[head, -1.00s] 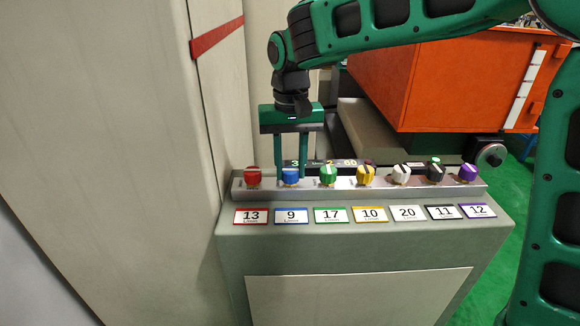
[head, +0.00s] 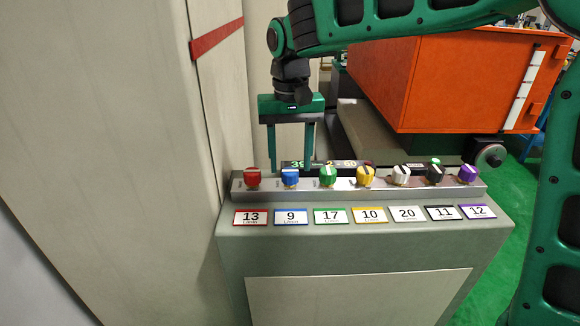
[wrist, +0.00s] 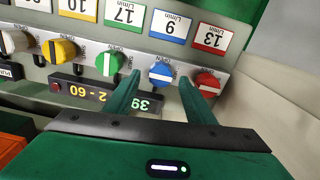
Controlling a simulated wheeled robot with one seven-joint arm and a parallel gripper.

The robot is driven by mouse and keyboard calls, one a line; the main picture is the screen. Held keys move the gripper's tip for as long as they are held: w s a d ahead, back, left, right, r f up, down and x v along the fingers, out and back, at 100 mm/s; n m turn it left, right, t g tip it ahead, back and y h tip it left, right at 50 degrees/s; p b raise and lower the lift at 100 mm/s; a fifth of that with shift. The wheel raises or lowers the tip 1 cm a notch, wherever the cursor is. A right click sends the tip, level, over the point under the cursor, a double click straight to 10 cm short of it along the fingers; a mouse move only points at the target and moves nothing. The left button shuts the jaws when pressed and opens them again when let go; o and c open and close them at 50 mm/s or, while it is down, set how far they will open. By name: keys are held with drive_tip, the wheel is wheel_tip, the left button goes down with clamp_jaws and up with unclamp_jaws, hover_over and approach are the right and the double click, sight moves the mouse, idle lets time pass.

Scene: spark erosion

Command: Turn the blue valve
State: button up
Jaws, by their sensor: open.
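The blue valve (head: 290,177) is a small round knob with a white stripe, second from the left in a row of coloured knobs. Its label below reads 9. My gripper (head: 291,170) points down, just behind and above the blue valve. In the wrist view the blue valve (wrist: 161,75) shows between and beyond the two fingertips (wrist: 160,84), apart from both. The right finger there lies close to the red knob (wrist: 207,82), the left one close to the green knob (wrist: 109,63). The jaws are open and empty.
The red knob (head: 252,177) and green knob (head: 328,176) flank the blue valve closely. Yellow, white, black and purple knobs follow to the right. A small display (head: 335,164) stands behind the row. A tall beige cabinet (head: 120,150) rises at the left; an orange bin (head: 440,80) is behind right.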

sight(291, 170)
wheel_tip(291, 170, up, 8)
drive_tip(key=shift+r, duration=0.2)
idle(0.3)
